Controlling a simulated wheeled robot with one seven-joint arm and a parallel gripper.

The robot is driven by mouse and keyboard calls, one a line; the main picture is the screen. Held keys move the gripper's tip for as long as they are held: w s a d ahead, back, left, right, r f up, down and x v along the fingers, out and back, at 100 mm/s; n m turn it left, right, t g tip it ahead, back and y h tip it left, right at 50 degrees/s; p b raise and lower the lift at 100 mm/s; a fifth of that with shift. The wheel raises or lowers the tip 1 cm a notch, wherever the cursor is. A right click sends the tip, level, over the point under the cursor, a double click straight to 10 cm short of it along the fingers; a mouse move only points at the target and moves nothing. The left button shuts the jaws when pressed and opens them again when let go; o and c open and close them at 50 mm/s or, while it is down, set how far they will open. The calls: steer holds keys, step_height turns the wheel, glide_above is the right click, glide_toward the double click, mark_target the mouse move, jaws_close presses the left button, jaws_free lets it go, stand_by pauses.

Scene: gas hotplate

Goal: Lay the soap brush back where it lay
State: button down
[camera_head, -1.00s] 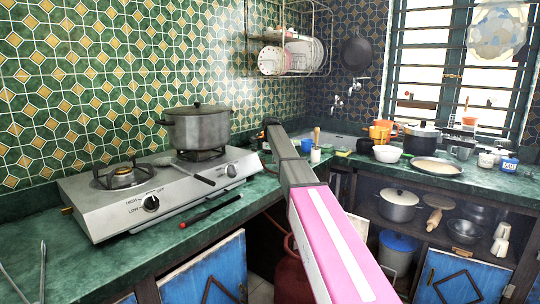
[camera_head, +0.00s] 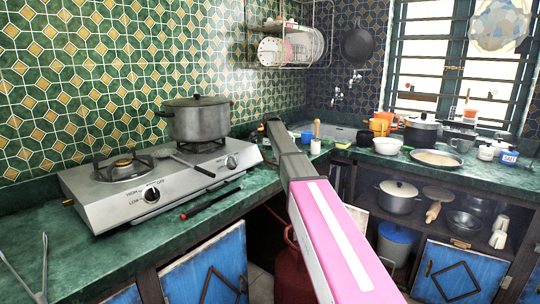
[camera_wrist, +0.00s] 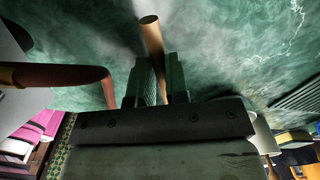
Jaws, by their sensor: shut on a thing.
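In the wrist view my gripper (camera_wrist: 160,85) is shut on a slim wooden handle (camera_wrist: 151,38), which I take to be the soap brush. Its rounded end sticks out past the fingers, and the green marble counter (camera_wrist: 225,35) lies beyond it. The brush's other end is hidden by the gripper body. I cannot tell whether the brush touches the counter. In the head view my arm crosses the middle of the picture, and my gripper and the held brush cannot be made out there.
A two-burner stove (camera_head: 150,185) carries a lidded pot (camera_head: 197,118). A red and black rod (camera_head: 210,202) lies in front. By the sink, a wooden handle (camera_head: 316,129) stands upright. Bowls and pots crowd the right counter. A reddish-brown curved thing (camera_wrist: 70,77) is close left of my fingers.

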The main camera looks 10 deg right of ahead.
steer(key=shift+f, duration=0.25)
steer(key=c, duration=1.1)
jaws_free()
steer(key=shift+o, duration=0.2)
